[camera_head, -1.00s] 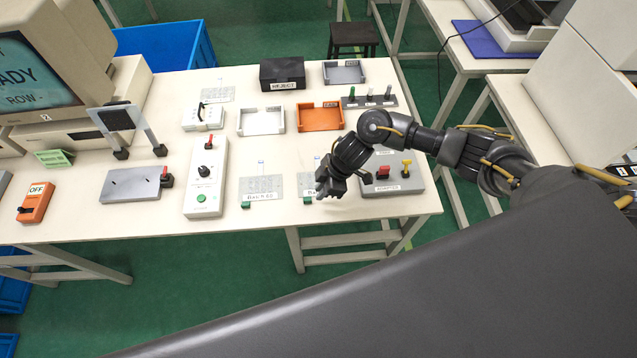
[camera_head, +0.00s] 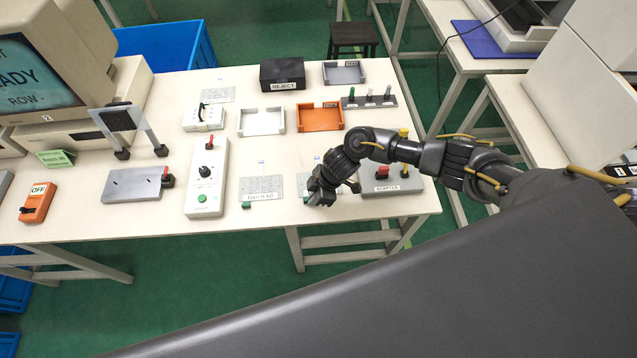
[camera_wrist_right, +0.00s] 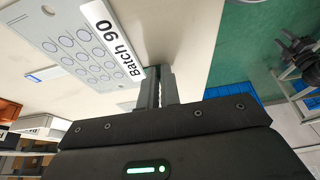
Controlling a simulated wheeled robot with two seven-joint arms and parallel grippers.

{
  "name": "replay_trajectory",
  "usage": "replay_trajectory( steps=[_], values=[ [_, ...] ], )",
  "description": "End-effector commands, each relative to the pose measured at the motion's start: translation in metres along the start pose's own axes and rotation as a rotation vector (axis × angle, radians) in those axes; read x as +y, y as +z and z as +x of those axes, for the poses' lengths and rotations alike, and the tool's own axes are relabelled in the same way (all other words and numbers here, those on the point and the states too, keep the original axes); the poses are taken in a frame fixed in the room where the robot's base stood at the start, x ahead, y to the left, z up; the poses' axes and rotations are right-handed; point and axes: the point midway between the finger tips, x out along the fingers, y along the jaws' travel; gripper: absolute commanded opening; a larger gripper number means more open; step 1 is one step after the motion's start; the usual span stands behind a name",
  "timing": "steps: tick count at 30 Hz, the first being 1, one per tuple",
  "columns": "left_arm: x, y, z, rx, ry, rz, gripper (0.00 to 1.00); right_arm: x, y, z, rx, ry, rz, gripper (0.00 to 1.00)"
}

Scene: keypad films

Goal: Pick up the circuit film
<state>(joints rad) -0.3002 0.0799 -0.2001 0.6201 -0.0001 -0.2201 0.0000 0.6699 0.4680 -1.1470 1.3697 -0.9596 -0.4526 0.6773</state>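A pale grey circuit film labelled Batch 90 shows in the right wrist view (camera_wrist_right: 85,45), with rows of round pads; in the head view its upper part (camera_head: 306,182) shows beside my right gripper. A second film labelled Batch 60 (camera_head: 262,188) lies to its left, with a green tab at its lower left corner. My right gripper (camera_head: 318,198) is low over the front of the Batch 90 film and hides part of it. In the wrist view its fingers (camera_wrist_right: 160,88) are close together at the labelled edge. Whether they grip it is unclear. My left gripper is out of view.
Right of the gripper is a grey adapter box (camera_head: 388,183) with red and yellow knobs. Behind are an orange tray (camera_head: 320,118), a white tray (camera_head: 262,122) and a black reject box (camera_head: 282,73). A white switch box (camera_head: 207,180) stands left of the Batch 60 film.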

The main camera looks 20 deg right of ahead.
Motion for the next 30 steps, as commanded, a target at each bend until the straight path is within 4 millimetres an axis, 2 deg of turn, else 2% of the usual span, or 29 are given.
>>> replay_trajectory(
  steps=[14, 20, 27, 30],
  values=[
    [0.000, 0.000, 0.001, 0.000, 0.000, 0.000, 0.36, 0.000, -0.001, -0.003, 0.001, 0.000, 0.000, 0.00],
    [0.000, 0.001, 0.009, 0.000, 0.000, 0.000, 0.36, 0.001, -0.012, -0.026, 0.004, 0.004, -0.003, 0.00],
    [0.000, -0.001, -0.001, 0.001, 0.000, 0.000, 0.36, -0.043, -0.032, -0.078, 0.004, 0.001, -0.007, 0.00],
    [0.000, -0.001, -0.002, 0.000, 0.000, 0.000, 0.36, -0.068, -0.037, -0.092, 0.002, -0.002, -0.008, 0.00]
  ],
)
